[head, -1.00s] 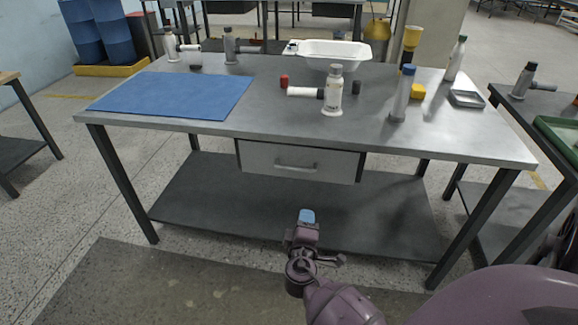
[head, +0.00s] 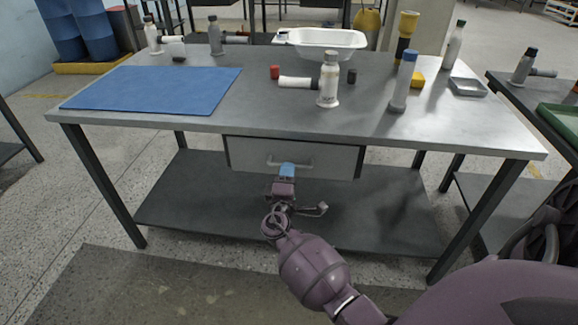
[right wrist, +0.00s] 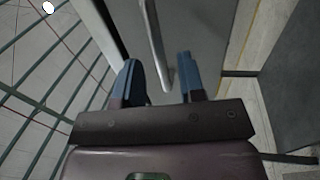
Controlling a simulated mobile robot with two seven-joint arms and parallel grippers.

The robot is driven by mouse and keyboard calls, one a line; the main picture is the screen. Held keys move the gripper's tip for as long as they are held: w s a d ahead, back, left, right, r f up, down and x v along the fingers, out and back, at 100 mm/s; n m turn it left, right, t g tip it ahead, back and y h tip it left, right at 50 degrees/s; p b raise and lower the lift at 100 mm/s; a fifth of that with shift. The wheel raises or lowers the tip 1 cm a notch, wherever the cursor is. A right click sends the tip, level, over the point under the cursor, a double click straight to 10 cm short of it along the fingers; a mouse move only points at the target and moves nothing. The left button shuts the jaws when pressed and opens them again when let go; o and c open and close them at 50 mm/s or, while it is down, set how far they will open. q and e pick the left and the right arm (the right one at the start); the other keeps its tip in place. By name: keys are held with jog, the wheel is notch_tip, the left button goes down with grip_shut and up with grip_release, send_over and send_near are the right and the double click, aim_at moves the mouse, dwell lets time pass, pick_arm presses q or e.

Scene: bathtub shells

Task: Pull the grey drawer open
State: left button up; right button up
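The grey drawer (head: 245,155) hangs under the table top and sits closed in its dark frame. Its bar handle (head: 305,163) is on the middle of the front. My right gripper (head: 287,171), with blue fingertips, is in front of the drawer at the handle and hides part of it. In the right wrist view the two fingers (right wrist: 159,75) stand apart. The handle bar (right wrist: 155,45) shows in the gap between them, not clamped. How deep it sits between the fingers I cannot tell. My left gripper is not in view.
The table (head: 440,135) carries a blue mat (head: 155,90), several bottles, a white tub (head: 325,40) and a grey tray (head: 468,87). A dark lower shelf (head: 380,215) lies under the drawer. The floor in front is clear.

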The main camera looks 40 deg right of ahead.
jog(key=shift+x, duration=1.6)
grip_shut()
